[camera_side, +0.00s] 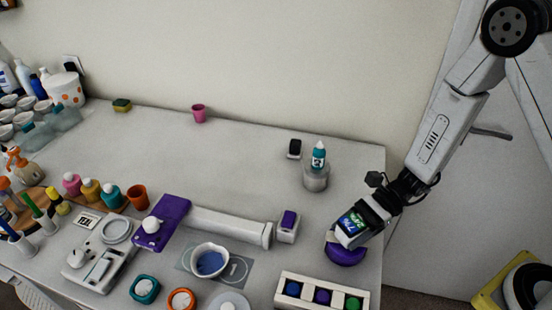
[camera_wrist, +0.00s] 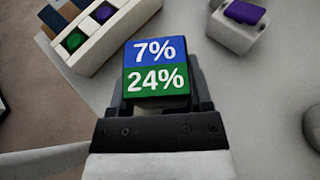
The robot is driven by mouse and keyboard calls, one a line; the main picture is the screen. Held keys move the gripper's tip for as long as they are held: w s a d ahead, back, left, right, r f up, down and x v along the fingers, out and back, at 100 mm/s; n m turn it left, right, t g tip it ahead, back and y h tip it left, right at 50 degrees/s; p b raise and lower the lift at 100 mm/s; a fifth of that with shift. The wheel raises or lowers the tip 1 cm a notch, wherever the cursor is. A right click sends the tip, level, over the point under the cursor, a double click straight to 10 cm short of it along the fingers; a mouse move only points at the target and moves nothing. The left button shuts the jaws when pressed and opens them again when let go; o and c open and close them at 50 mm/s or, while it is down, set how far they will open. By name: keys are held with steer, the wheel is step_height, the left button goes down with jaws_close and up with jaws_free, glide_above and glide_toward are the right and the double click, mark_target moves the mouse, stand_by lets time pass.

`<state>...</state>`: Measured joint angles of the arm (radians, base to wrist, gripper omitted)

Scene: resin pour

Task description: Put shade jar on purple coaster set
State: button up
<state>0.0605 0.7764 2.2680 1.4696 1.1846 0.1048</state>
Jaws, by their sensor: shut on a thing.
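My gripper (camera_side: 348,232) is at the table's right edge, pointing down, and is shut on a small block-like jar (camera_wrist: 157,68). The jar has a blue and green face reading 7% and 24%; it also shows in the side view (camera_side: 353,223). I take it for the shade jar. The round purple coaster set (camera_side: 345,257) lies directly beneath the jar and gripper in the side view. I cannot tell whether the jar touches it. In the wrist view the coaster set is hidden behind the jar.
A white rack (camera_side: 283,303) with blue, purple and green pots stands in front. A white box with a purple top (camera_side: 288,224) is to the left. A grey cylinder (camera_side: 315,180) bears a teal bottle (camera_side: 318,157). The table behind is mostly clear.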

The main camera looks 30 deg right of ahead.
steer(key=shift+f, duration=0.1)
steer(key=o, duration=1.3)
steer(key=shift+o, duration=0.2)
steer(key=shift+d+r, duration=0.15)
steer(key=shift+r, duration=0.05)
steer(key=v, duration=1.1)
steer(key=shift+d, duration=0.35)
steer(key=shift+r, duration=0.1)
